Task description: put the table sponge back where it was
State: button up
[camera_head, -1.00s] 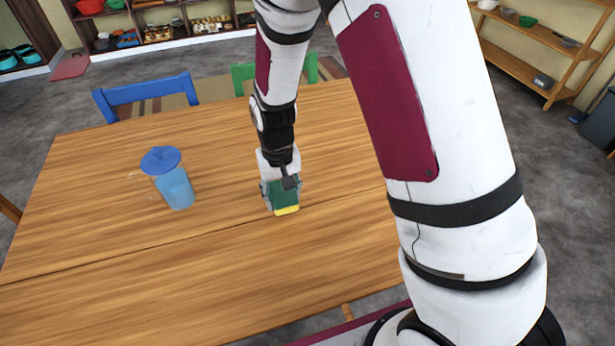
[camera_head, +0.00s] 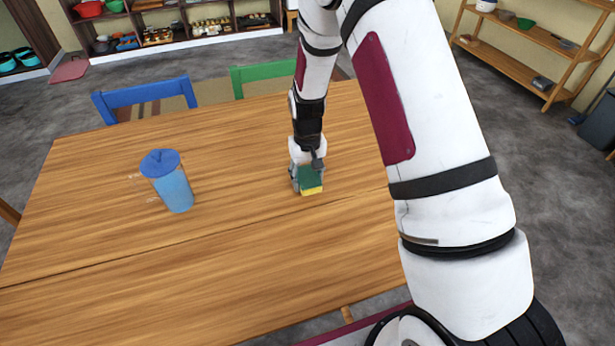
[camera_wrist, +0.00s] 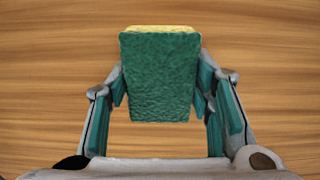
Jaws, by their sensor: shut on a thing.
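The sponge (camera_head: 311,181) has a green scouring side and a yellow side. My gripper (camera_head: 307,178) is shut on it, over the right part of the wooden table (camera_head: 230,240). In the wrist view the sponge (camera_wrist: 160,78) sits between the two fingers of my gripper (camera_wrist: 160,90), green face toward the camera and a thin yellow edge at the top. Wood grain fills the background behind it. I cannot tell whether the sponge touches the table top.
A blue lidded pitcher (camera_head: 172,184) stands on the table to the left of my gripper. A blue chair (camera_head: 147,95) and a green chair (camera_head: 264,75) are at the far edge. The table's front and middle are clear.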

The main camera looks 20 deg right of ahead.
jog(key=shift+f, duration=0.15)
jog(key=o, duration=1.1)
jog(key=shift+o, duration=0.2)
